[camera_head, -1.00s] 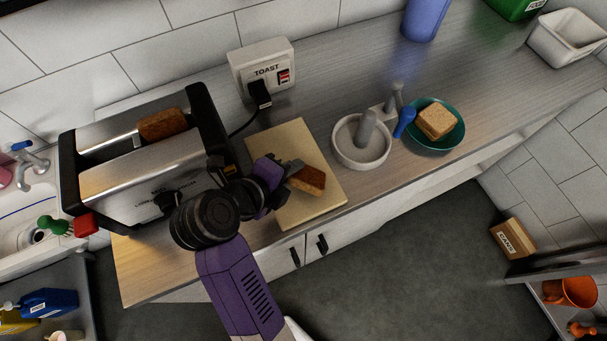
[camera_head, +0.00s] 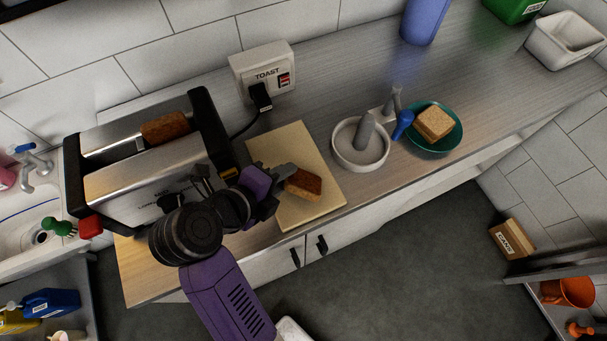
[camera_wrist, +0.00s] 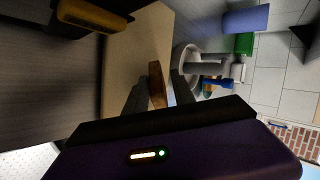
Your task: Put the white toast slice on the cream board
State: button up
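A brown-crusted toast slice (camera_head: 304,184) is on the cream board (camera_head: 318,207), near its middle; I cannot tell which slice the task calls white. My gripper (camera_head: 283,176) is just left of this slice, low over the board. In the wrist view, my gripper's two fingers (camera_wrist: 160,88) stand on either side of the slice (camera_wrist: 156,82), seen edge-on, with a small gap at the right finger. The gripper looks open.
A toaster (camera_head: 143,178) with a browned slice (camera_head: 164,128) in its slot stands left of the board. A round white holder (camera_head: 346,156) and a teal bowl (camera_head: 455,138) with a light-topped slice (camera_head: 434,123) are on the right. A cord and outlet (camera_head: 262,68) are behind.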

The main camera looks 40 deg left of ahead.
jog(key=v, duration=0.4)
dwell(0.3)
notch_tip(320, 180, up, 8)
jog(key=s, duration=0.2)
jog(key=shift+s, duration=0.15)
jog(key=shift+d, duration=0.15)
